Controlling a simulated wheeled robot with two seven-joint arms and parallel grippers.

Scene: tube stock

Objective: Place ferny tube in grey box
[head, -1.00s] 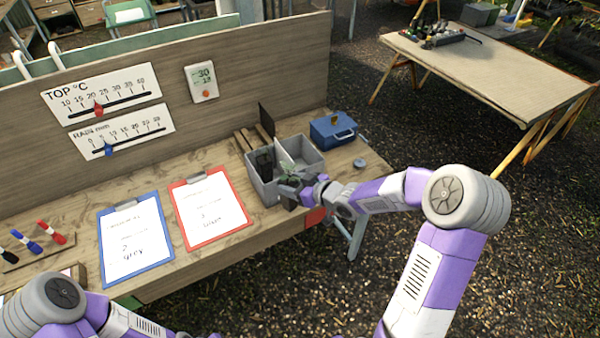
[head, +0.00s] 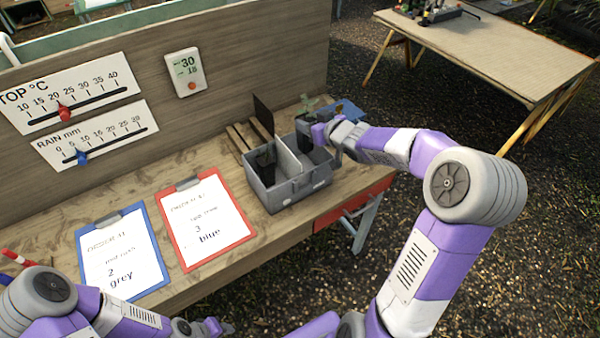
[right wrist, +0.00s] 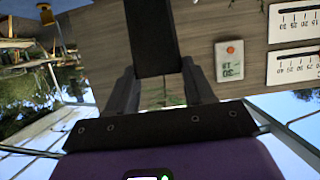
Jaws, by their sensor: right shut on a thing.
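The ferny tube (head: 303,135), a dark pot with green fronds at its top, is held roughly upright by my right gripper (head: 318,132). It shows over the back of the right compartment of the grey box (head: 297,191), seemingly above it. In the right wrist view, a long black tube (right wrist: 150,38) sits between the two fingers. The grey box has two compartments; a dark tube (head: 266,160) stands in the left one, and the visible part of the right one looks empty. Part of my left gripper (head: 215,328) shows at the bottom edge; its fingers are unclear.
A blue box (head: 347,109) stands behind my right gripper, partly hidden. A wooden rack (head: 240,137) with a dark upright panel is behind the grey box. A blue clipboard (head: 150,277) and a red clipboard (head: 243,240) lie left of it. The wooden backboard (head: 240,85) closes the bench's rear.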

